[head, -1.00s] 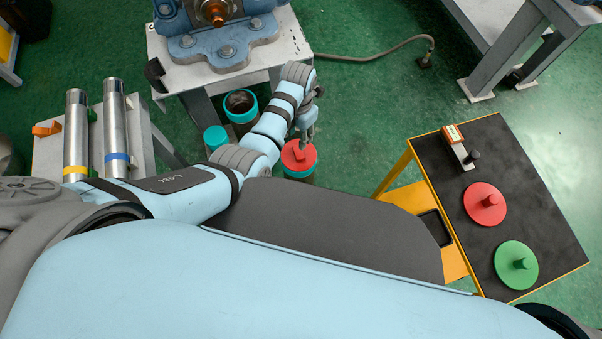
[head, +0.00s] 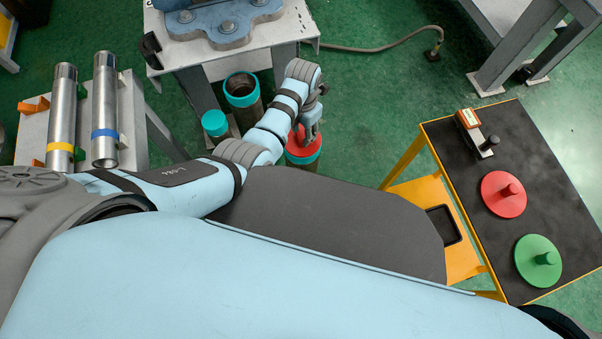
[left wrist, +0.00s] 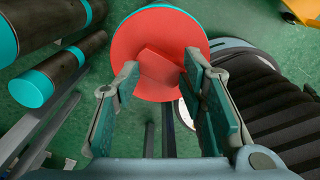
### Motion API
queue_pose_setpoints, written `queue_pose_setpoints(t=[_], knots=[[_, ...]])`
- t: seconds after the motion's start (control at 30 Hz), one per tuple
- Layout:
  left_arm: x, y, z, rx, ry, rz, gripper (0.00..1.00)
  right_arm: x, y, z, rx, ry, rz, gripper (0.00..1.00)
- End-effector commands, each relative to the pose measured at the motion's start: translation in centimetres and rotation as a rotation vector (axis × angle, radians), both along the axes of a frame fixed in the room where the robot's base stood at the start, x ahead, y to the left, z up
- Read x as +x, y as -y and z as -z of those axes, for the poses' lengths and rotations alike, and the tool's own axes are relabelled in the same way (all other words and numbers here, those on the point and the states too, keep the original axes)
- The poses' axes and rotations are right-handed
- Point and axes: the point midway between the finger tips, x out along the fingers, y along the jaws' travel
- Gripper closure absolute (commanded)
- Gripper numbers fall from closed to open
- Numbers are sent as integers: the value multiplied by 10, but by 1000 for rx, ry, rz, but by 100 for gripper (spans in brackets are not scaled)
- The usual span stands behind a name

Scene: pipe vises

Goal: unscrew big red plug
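A red plug (head: 300,153) sits on the teal-rimmed end of a pipe below my left arm. My left gripper (head: 311,138) is right over it and partly covers it. In the left wrist view the plug is a round red disc (left wrist: 158,28) with a raised red handle (left wrist: 160,76). My left fingers (left wrist: 161,78) stand apart on either side of the handle, with gaps visible. Contact cannot be seen. A second red plug (head: 503,194) lies on the black-topped cart. My right gripper is not in view.
A green plug (head: 538,261) and a small tool (head: 477,133) are on the cart (head: 545,150). Two teal-topped pipes (head: 243,89) (head: 215,124) stand left of my gripper. Metal tubes (head: 104,110) rest on a side stand. A blue vise (head: 225,25) is on the bench behind.

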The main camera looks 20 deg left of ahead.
Motion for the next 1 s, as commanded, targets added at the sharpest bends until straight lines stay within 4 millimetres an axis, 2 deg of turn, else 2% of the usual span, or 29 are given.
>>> queue_pose_setpoints(t=[0.03, 0.1, 0.37, 0.53, 0.7, 0.87, 1.0], knots=[[-5, 0, 5, 1, -12, 1, 90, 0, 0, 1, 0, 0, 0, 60], [-5, -1, 5, 1, -13, 1, 100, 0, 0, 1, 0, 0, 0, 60], [-4, -2, 5, 5, -9, -4, 100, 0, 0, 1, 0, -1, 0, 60], [-3, -2, 4, 5, -7, -194, 100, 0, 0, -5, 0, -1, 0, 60], [-2, -1, 4, 4, -5, -202, 100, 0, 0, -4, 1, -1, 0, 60], [-2, 0, 4, 2, -5, -199, 78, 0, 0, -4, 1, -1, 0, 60], [-2, 1, 4, 1, -4, -198, 78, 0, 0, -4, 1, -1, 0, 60]])
